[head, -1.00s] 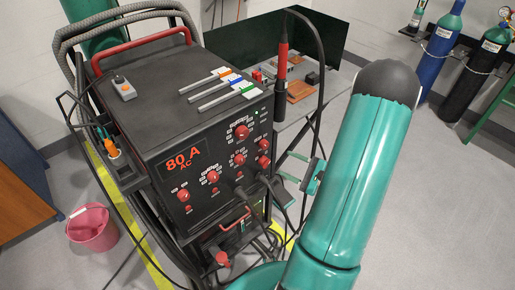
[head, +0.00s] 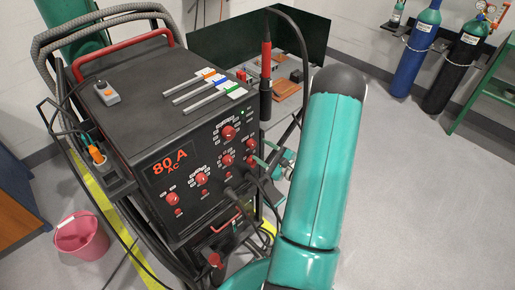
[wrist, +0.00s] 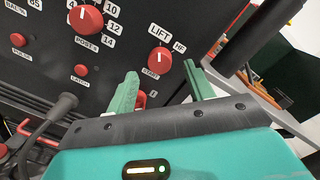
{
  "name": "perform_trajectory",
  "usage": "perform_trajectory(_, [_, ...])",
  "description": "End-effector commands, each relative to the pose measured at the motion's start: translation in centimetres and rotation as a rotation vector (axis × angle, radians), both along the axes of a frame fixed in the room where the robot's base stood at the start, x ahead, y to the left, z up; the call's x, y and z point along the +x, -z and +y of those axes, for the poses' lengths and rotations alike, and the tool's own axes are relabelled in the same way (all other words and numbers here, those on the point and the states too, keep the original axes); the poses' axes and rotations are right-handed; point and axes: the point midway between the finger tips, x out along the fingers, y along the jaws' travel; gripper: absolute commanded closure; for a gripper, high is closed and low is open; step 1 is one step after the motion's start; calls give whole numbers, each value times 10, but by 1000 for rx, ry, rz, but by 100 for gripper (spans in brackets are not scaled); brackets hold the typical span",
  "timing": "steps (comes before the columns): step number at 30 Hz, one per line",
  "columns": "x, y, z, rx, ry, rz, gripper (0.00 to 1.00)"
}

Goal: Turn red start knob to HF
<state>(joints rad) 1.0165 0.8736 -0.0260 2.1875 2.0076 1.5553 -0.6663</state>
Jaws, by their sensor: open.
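The red start knob (wrist: 159,62) is on the black front panel in the wrist view, marked START below, with LIFT above it and HF to its upper right. Its white pointer mark points up in the picture, toward LIFT rather than HF. My gripper (wrist: 160,76) is open, with one teal finger left of the knob and the other right of it. The fingers appear around the knob's sides in the picture; I cannot tell whether they touch it. In the head view my gripper is partly hidden by my arm, at the right edge of the welder (head: 150,120).
The post knob (wrist: 88,18) and latch knob (wrist: 81,70) are left of the start knob. A cable plug (wrist: 30,130) sticks out of the panel at lower left.

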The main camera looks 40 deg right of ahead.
Motion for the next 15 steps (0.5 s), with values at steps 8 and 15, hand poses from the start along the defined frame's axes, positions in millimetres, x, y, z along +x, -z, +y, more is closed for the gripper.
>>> perform_trajectory(8, [28, 0, 3, 1, -1, 0, 47])
perform_trajectory(15, [29, 0, 3, 0, -1, 0, 47])
